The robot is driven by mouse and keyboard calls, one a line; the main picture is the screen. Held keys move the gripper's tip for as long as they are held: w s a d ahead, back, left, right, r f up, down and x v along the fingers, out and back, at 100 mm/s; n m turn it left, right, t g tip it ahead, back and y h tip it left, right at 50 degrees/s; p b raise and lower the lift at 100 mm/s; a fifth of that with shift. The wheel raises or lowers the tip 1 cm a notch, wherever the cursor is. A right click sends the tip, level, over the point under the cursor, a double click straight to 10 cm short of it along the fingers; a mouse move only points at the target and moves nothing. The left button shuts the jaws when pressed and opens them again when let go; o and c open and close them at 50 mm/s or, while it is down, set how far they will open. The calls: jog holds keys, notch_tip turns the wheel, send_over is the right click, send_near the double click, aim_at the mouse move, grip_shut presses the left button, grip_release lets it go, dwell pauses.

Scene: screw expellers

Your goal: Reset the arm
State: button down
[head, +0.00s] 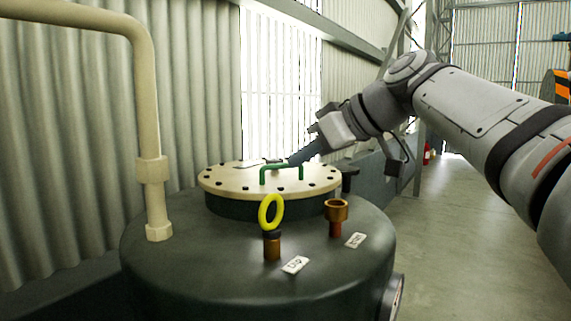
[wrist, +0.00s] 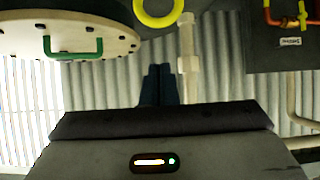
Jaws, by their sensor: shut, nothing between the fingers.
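My arm reaches in from the right in the head view, bent at the elbow, with its wrist tilted down to the left. My gripper (head: 296,159) shows behind and above the green handle (head: 281,171) of the tank lid (head: 225,181). In the wrist view its dark fingers (wrist: 158,72) are together with nothing between them. The green handle (wrist: 73,48) lies to the left of the fingers there, clearly apart from them.
A dark tank (head: 200,250) carries the bolted lid, a yellow ring (head: 271,212) on a brass fitting, and a copper cup-like fitting (head: 336,212). A cream pipe (head: 150,120) rises at left before a corrugated wall (head: 60,150). Open floor (head: 460,230) lies right.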

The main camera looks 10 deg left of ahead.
jog(key=v, duration=0.6)
jog(key=s+d+f+m+h, duration=0.1)
jog(key=d+f+m+h, duration=0.25)
jog(key=f, duration=0.65)
jog(key=s+d+f+m+h, duration=0.15)
jog(key=d+f+m, duration=0.3)
jog(key=f, duration=0.55)
jog(key=s+d+f+m+h, duration=0.1)
jog(key=s+d+f, duration=0.2)
jog(key=f, duration=0.4)
jog(key=s+d+f+m+g+h, duration=0.1)
jog(key=s+d+f+m+h, duration=0.1)
jog(key=s+d+f, duration=0.2)
jog(key=s+d+f+m+h, duration=0.2)
jog(key=s+f, duration=0.4)
jog(key=f, duration=0.5)
jog(key=shift+d+g, duration=0.4)
jog(key=shift+d, duration=0.35)
jog(key=c, duration=2.1)
grip_release()
jog(key=shift+c, duration=0.2)
